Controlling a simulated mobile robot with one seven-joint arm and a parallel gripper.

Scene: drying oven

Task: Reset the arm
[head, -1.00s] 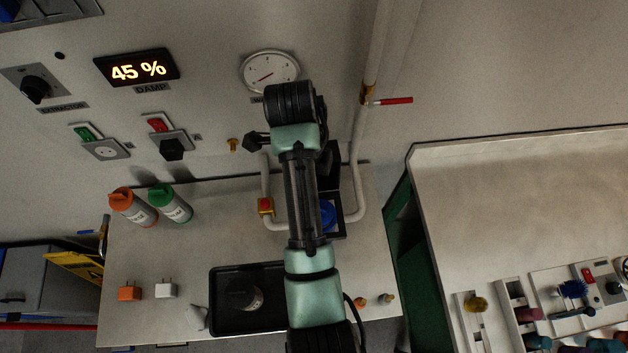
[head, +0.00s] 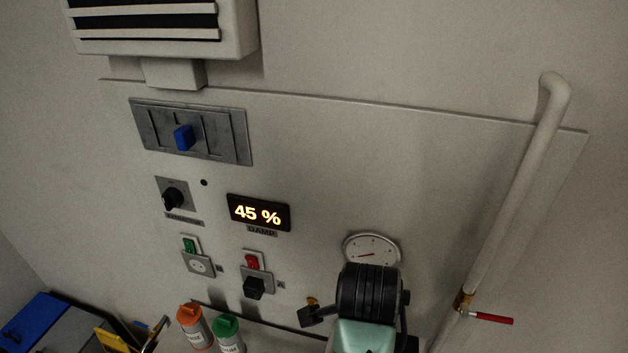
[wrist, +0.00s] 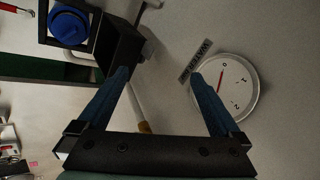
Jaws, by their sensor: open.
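My arm rises from the bottom of the head view, its black joint just below the round gauge (head: 372,249). The fingers are not visible in the head view. In the wrist view my gripper (wrist: 158,78) has its two blue fingers spread apart with nothing between them. The gauge also shows in the wrist view (wrist: 226,88), just beyond the right finger. A label reading "WATER" or similar lies beside the gauge.
The wall panel carries a lit "45 %" display (head: 259,213), a blue slider (head: 184,138), a black knob (head: 173,196) and a red-handled valve (head: 489,317) on a pipe. Orange-capped (head: 194,327) and green-capped (head: 228,334) bottles stand below. A blue round object (wrist: 68,28) sits in a black holder.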

